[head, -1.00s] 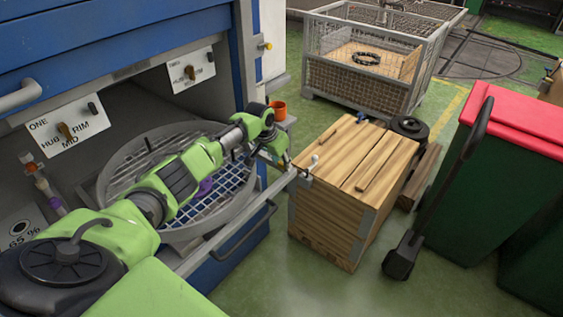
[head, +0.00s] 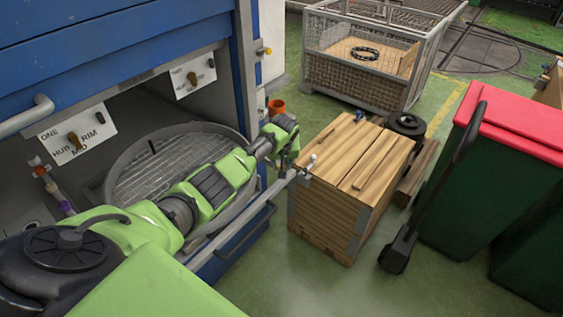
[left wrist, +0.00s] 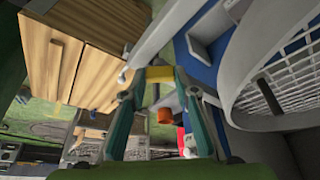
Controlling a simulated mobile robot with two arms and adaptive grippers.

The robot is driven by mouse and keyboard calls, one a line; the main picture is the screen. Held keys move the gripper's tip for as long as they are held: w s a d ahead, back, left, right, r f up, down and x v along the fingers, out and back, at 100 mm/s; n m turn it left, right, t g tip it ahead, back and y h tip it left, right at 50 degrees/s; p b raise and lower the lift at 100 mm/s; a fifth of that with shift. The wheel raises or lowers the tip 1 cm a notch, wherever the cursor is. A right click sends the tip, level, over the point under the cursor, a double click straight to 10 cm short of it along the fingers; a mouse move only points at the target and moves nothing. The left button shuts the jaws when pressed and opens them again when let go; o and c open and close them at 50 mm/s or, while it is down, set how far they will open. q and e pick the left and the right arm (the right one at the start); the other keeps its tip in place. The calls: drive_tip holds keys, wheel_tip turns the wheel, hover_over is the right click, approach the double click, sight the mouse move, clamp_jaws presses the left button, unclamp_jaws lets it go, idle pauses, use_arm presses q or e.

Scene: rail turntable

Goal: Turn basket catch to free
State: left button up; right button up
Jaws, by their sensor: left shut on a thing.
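My left arm reaches across the round mesh basket (head: 150,165) at the mouth of the blue machine. My left gripper (head: 284,160) is at the basket's outer side, beside a grey bar with a pale ball end (head: 312,158). In the left wrist view its teal fingers (left wrist: 160,80) close on a small yellow piece (left wrist: 160,73), seemingly the basket catch. The piece lies by the grey bar, and the basket (left wrist: 255,80) is to the right. In the head view the gripper hides this piece. My right gripper is not in view.
A wooden crate (head: 345,215) stands close to the right of the gripper. Green bins with a red lid (head: 515,125) stand at the right. Green floor is free in front.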

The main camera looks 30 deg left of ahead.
use_arm(q)
drive_tip(key=n, duration=0.1)
drive_tip(key=n+b, duration=0.1)
drive_tip(key=shift+w+d+f+n+g+y+b, duration=0.15)
drive_tip(key=shift+n+g+y+b, duration=0.15)
drive_tip(key=shift+n+g+y, duration=0.1)
drive_tip(key=n+g+b, duration=0.1)
drive_tip(key=n+b, duration=0.2)
drive_tip(key=b, duration=0.2)
drive_tip(key=n+g+y+b, duration=0.1)
drive_tip(key=n+b, duration=0.2)
drive_tip(key=b, duration=0.2)
drive_tip(key=shift+w, duration=0.15)
drive_tip(key=shift+n+b, duration=0.5)
drive_tip(key=shift+b, duration=0.5)
drive_tip(key=shift+r, duration=0.2)
drive_tip(key=o, duration=1.1)
drive_tip(key=v, duration=1.2)
drive_tip(key=shift+w, duration=0.2)
drive_tip(key=shift+f, duration=0.1)
